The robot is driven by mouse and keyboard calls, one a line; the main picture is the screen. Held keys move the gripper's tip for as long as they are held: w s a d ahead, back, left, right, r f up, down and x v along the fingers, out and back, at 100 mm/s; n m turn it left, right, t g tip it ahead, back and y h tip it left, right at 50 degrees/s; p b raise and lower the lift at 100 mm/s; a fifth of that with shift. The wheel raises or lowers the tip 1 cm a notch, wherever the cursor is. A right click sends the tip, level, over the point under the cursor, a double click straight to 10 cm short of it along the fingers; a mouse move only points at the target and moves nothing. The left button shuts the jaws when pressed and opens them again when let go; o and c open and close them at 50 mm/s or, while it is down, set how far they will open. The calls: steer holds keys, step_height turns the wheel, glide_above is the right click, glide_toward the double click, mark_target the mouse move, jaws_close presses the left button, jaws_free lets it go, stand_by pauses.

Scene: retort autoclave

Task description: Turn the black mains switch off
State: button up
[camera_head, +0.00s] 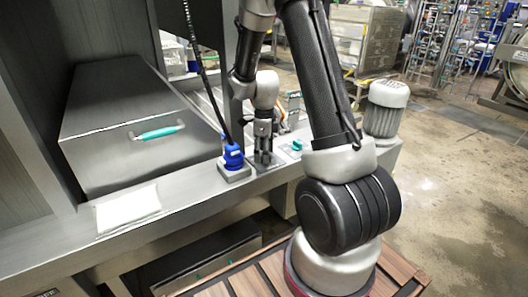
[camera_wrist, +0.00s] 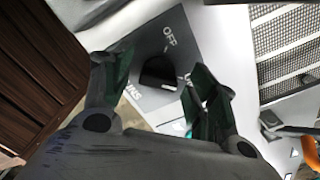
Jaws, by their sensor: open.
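The black mains switch (camera_wrist: 158,70) shows in the wrist view as a dark knob on a grey plate (camera_wrist: 190,38) marked OFF, with a partly hidden second label at its right. Part of the word MAINS shows at the lower left. Which label the knob points to is unclear. My gripper (camera_wrist: 161,64) is open, with one finger on each side of the knob; contact cannot be told. In the head view my gripper (camera_head: 263,152) points down over the plate and hides the knob.
A blue plug (camera_head: 233,157) with a black cable stands just left of my gripper. A teal switch (camera_head: 297,145) sits close at the right. A steel box with a teal handle (camera_head: 157,132) and a white cloth (camera_head: 128,208) lie further left. A motor (camera_head: 385,108) stands at the right.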

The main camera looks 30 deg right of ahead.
steer(key=c, duration=1)
steer(key=n, duration=0.4)
steer(key=shift+s+n, duration=0.1)
steer(key=shift+n, duration=0.3)
steer(key=n, duration=0.4)
steer(key=shift+s+a, duration=0.1)
steer(key=n, duration=0.5)
steer(key=shift+s, duration=0.1)
steer(key=shift+n, duration=2.1)
